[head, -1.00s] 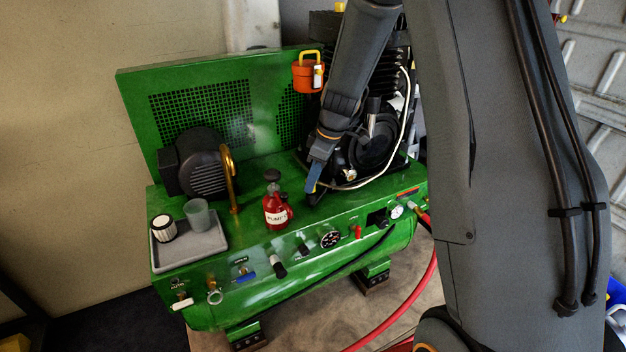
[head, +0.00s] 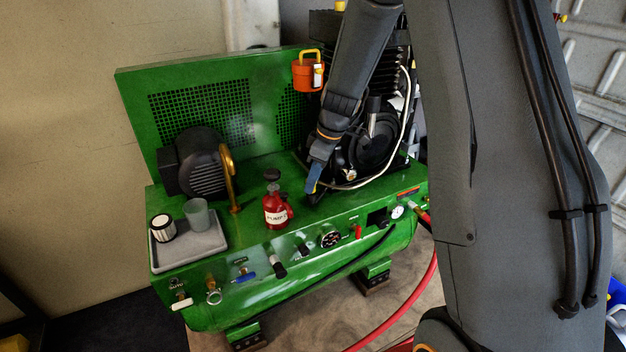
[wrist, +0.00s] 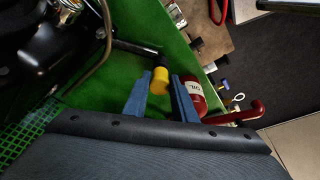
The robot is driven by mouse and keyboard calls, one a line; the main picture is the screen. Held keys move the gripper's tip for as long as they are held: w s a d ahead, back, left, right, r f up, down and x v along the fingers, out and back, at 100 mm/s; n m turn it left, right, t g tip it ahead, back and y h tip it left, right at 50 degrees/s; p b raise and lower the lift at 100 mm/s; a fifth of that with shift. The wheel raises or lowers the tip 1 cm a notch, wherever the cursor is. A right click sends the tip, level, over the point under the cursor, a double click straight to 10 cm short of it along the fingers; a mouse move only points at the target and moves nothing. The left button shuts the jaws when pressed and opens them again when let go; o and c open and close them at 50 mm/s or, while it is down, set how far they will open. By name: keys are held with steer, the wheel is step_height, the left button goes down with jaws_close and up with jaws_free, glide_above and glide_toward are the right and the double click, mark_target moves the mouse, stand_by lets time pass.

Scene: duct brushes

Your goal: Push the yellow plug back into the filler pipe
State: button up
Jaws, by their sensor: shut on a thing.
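The yellow plug (wrist: 161,78) is between the blue fingers of my gripper (wrist: 161,86) in the wrist view, and the gripper is shut on it. A dark pipe (wrist: 134,48) runs over the green deck to a black end at the plug's far side. It looks like the filler pipe; I cannot tell how deep the plug sits in it. In the head view my gripper (head: 313,186) is low over the deck by the compressor pump, and the plug is hidden there.
A red can (head: 277,210) stands on the green deck left of my gripper; it also shows close to the right finger in the wrist view (wrist: 190,98). The black pump (head: 372,152) and a pale bent tube (head: 368,181) are close on the right.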

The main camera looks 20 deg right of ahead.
steer(key=shift+f, duration=0.35)
steer(key=o, duration=1.2)
steer(key=shift+c, duration=0.2)
steer(key=b+v, duration=0.1)
steer(key=v, duration=0.6)
steer(key=shift+r+b, duration=0.35)
steer(key=shift+s+d, duration=0.1)
steer(key=s+a+f+m+h, duration=0.1)
steer(key=s+m, duration=0.4)
steer(key=s, duration=0.7)
steer(key=s+a+f+m+g+h, duration=0.1)
steer(key=s+m, duration=0.5)
steer(key=s, duration=0.7)
steer(key=shift+s+f, duration=0.25)
steer(key=shift+f, duration=0.2)
